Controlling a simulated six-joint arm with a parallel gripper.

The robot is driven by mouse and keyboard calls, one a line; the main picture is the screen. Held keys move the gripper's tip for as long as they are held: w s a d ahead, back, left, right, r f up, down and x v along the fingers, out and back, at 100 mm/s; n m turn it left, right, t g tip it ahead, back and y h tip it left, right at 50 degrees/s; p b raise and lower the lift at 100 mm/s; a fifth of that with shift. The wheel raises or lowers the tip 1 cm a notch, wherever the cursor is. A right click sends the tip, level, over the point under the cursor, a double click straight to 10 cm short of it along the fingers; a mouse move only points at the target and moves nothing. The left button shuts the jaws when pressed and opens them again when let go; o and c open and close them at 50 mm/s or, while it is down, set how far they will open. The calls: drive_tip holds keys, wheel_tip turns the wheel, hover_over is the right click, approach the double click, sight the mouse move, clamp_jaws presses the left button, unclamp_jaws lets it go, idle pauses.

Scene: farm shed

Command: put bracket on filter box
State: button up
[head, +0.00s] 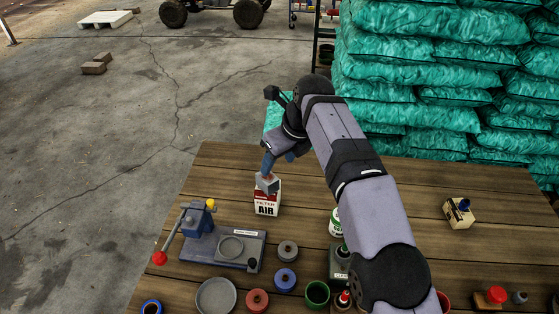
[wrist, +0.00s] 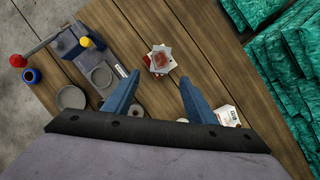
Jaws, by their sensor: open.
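The filter box (head: 266,207), white and red with "FILTER AIR" on its front, stands upright near the table's far edge. The small grey bracket (head: 268,187) rests on its top, turned a little askew to it. In the wrist view the bracket (wrist: 160,60) shows from above with a reddish patch in its middle, beyond the fingertips. My gripper (head: 277,164) is just above the bracket, its blue fingers pointing down. In the wrist view my gripper (wrist: 160,78) has its fingers wide apart with nothing between them. Whether a finger touches the bracket is unclear.
A blue-grey press with a red-knobbed lever (head: 205,232) stands left of the box. Round parts, a dish (head: 216,296) and a green cup (head: 317,293) stand in front. A yellow-black box (head: 458,212) is at right. Teal sacks (head: 430,70) are stacked behind the table.

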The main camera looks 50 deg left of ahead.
drive_tip(key=shift+r, duration=0.1)
drive_tip(key=w+d+f+n+t+h, duration=0.1)
drive_tip(key=w+d+n, duration=0.3)
drive_tip(key=w+d, duration=1.1)
drive_tip(key=w+d+f+n+h, duration=0.15)
drive_tip(key=d+n, duration=0.25)
drive_tip(key=d, duration=1.3)
drive_tip(key=s+d+f+n+h, duration=0.1)
drive_tip(key=s+d+f+n, duration=0.2)
drive_tip(key=d, duration=0.7)
drive_tip(key=s+d+f+n, duration=0.2)
drive_tip(key=s+d, duration=0.1)
drive_tip(key=d, duration=0.6)
drive_tip(key=s+d+f+n+g, duration=0.1)
drive_tip(key=s+d+f+n, duration=0.4)
drive_tip(key=s+d, duration=0.4)
drive_tip(key=s+h, duration=0.1)
drive_tip(key=s, duration=0.2)
drive_tip(key=shift+d, duration=0.4)
